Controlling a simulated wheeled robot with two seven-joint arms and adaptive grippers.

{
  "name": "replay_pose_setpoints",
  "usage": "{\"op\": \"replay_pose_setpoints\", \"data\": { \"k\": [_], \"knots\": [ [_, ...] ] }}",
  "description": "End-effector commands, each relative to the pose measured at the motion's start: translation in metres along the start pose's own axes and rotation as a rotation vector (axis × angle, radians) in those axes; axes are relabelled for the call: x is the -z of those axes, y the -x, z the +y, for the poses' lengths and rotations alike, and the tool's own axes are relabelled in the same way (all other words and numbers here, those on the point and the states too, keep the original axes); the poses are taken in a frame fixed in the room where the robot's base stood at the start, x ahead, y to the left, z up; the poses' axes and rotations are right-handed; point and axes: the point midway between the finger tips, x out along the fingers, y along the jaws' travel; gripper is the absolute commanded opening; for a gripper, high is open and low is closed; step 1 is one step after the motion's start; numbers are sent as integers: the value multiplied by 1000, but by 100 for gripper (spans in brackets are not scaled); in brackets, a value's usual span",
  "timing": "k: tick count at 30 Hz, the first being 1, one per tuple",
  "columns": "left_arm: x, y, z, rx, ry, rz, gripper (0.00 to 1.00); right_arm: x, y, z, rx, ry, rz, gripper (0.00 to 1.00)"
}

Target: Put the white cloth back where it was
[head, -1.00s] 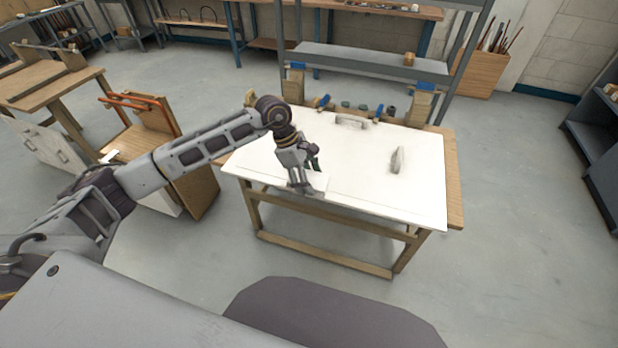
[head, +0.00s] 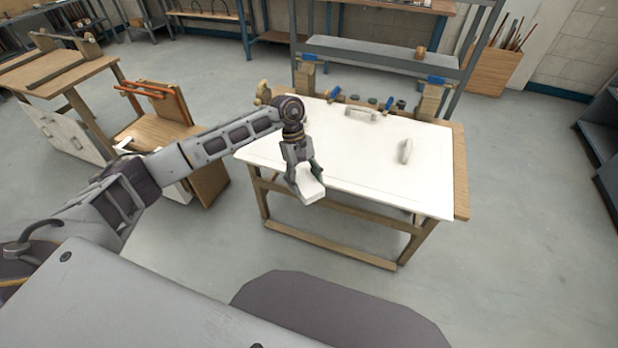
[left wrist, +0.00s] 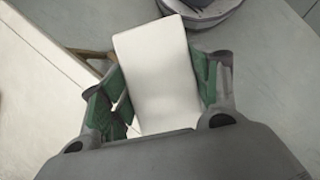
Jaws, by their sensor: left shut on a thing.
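The white cloth (head: 311,191) is a small folded white block held in my left gripper (head: 306,178), at the near left edge of the white-topped table (head: 350,165). In the left wrist view the cloth (left wrist: 158,72) sits between the two green-padded fingers of my left gripper (left wrist: 160,90), which are shut on it. In the head view the cloth hangs just past the table's front edge. My right gripper is in neither view.
Two pale handle-like pieces lie on the tabletop, one at the back (head: 361,113) and one at the right (head: 405,151). Several small fittings line the table's back edge. A wooden stand with orange bars (head: 152,92) is left of the table. The middle of the tabletop is clear.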

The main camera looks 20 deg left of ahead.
Motion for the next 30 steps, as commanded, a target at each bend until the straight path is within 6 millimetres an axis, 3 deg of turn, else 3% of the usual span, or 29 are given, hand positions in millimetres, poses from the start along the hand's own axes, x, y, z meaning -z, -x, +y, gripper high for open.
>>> {"op": "replay_pose_setpoints", "data": {
  "k": [6, 17, 23, 30],
  "knots": [
    [12, -15, -8, 74, -176, -1, 40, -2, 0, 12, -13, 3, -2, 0],
    [34, -51, -29, 199, -477, -1, 40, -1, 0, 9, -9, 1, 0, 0],
    [48, -85, -47, 273, -648, -1, 40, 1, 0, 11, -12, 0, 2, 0],
    [53, -143, -69, 337, -810, -2, 40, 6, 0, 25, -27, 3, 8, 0]
  ]
}}
